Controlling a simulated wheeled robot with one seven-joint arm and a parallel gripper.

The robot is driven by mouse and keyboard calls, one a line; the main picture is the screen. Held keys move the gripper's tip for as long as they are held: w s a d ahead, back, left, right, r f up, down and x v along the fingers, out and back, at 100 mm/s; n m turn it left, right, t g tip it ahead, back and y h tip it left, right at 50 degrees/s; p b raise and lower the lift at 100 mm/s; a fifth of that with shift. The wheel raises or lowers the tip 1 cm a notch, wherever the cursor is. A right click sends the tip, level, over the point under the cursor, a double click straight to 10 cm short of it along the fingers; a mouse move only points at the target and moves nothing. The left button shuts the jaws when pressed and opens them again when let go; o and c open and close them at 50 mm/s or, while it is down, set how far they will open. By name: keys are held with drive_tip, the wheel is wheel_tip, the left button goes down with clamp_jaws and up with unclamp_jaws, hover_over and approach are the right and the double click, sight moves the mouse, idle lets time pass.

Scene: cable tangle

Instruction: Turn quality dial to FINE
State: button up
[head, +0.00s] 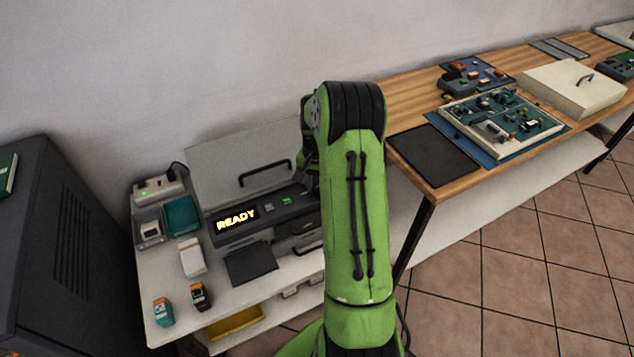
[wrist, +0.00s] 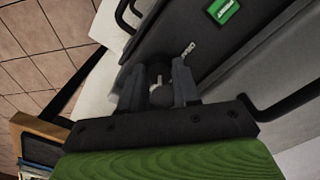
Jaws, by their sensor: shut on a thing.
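The machine (head: 250,232) with a lit READY display (head: 237,218) stands on the white table left of my arm. In the wrist view its dark panel (wrist: 222,45) fills the upper right. A dark round dial (wrist: 160,94) with a pale pointer mark sits between the fingers of my gripper (wrist: 158,84), which is shut on it. The dial's scale and any FINE label are too small or hidden to read. In the head view the green arm hides the dial and most of my gripper.
A green button (wrist: 223,11) and a small metal piece (wrist: 188,49) lie beyond the fingers. Black handles are close on both sides in the wrist view. A wooden workbench (head: 408,93) with a parts tray (head: 535,146) stands right of my arm.

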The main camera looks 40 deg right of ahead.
sight(317, 188)
drive_tip(key=shift+m, duration=0.6)
drive_tip(key=o, duration=1.1)
drive_tip(key=shift+c, duration=0.2)
wheel_tip(317, 188, up, 16)
drive_tip(key=p, duration=0.4)
drive_tip(key=shift+f, duration=0.1)
